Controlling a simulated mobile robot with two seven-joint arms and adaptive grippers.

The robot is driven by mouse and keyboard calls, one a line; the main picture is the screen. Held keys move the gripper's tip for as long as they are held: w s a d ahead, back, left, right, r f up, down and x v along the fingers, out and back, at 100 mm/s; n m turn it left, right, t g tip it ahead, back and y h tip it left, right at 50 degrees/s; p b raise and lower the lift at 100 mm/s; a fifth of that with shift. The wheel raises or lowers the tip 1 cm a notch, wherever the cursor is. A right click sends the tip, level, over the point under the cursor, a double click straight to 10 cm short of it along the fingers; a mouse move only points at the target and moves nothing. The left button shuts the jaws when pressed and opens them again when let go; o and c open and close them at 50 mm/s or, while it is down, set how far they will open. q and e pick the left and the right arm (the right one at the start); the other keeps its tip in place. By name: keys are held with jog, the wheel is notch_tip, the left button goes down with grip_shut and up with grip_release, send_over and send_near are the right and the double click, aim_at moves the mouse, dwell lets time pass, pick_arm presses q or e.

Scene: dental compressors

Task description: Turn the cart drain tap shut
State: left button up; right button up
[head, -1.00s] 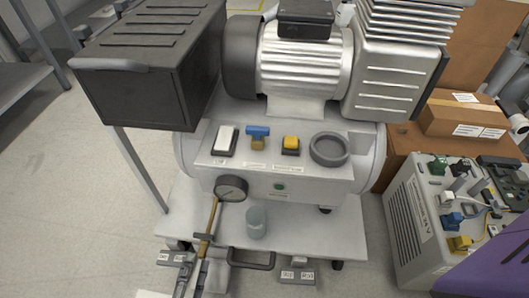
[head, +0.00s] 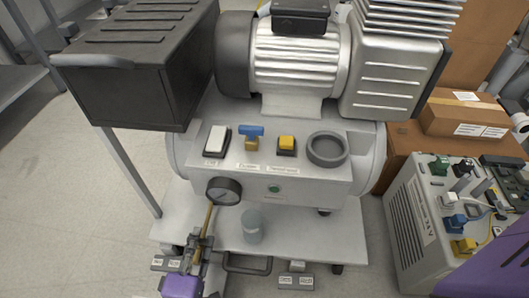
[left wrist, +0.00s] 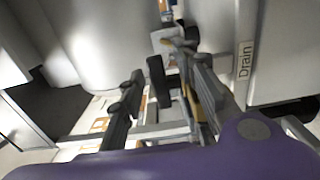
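A brass rod (head: 207,220) runs down from the round gauge (head: 223,191) at the cart's front in the head view. My left gripper (head: 198,246) is at its lower end, low in the picture. In the left wrist view a label reading "Drain" (left wrist: 245,59) is on the pale body, right of my left gripper (left wrist: 165,85). Its fingers look spread, with a dark piece and yellowish metal between or behind them. I cannot make out the tap handle or whether the fingers touch it.
The panel above holds a white switch (head: 216,140), a blue-handled valve (head: 251,135), a yellow knob (head: 286,144) and a dark ring (head: 327,149). A translucent cup (head: 252,226) stands on the cart's lower shelf (head: 320,232). A black box (head: 120,85) overhangs at left.

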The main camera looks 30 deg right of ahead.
pick_arm(q)
grip_shut()
jog(key=shift+m+g+h+b, duration=0.7)
jog(key=shift+h+b, duration=0.1)
jog(key=shift+b, duration=0.05)
